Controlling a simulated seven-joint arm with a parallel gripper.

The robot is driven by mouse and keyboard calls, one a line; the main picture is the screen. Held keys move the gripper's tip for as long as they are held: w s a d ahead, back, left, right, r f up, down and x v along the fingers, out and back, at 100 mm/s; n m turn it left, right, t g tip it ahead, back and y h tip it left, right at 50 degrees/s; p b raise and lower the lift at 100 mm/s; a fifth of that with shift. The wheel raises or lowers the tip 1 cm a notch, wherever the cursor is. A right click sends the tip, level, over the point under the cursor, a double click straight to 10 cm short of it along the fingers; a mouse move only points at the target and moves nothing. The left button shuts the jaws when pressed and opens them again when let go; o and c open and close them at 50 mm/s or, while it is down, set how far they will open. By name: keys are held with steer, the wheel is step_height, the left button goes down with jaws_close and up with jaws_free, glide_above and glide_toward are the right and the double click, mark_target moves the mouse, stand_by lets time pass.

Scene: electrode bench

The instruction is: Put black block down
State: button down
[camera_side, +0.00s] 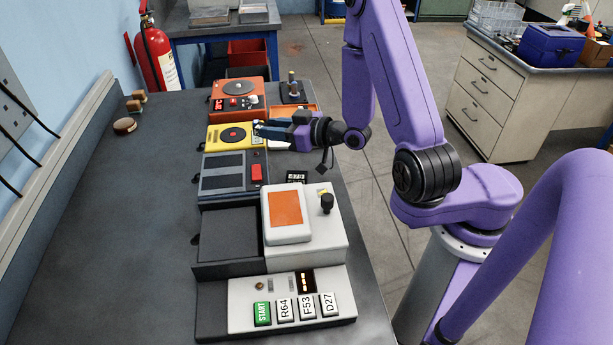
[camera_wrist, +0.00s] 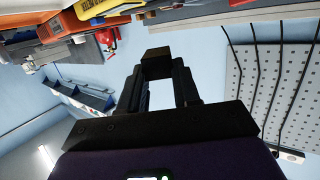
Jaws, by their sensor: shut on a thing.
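A small black block (camera_wrist: 157,62) sits between the fingertips of my gripper (camera_wrist: 157,78) in the wrist view. My gripper is shut on it. In the side view my gripper (camera_side: 264,129) points left, roughly level, and appears over the right part of the yellow device (camera_side: 216,138). The block is too small to make out clearly there. I cannot tell the exact height of the block above the device.
An orange device (camera_side: 220,103) stands behind the yellow one, and a grey device (camera_side: 222,182) with a red button in front. Nearer are a white unit with an orange panel (camera_side: 285,210) and a button box (camera_side: 240,318).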

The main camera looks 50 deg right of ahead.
steer(key=s+a+n+g+y, duration=0.2)
steer(key=s+n+g+y, duration=0.7)
steer(key=s+n+y, duration=0.2)
steer(key=s, duration=0.2)
steer(key=shift+s+a+r, duration=0.3)
steer(key=shift+s+r, duration=0.1)
stand_by(0.5)
steer(key=shift+f, duration=4.8)
steer(key=shift+f, duration=0.2)
steer(key=c, duration=0.8)
jaws_free()
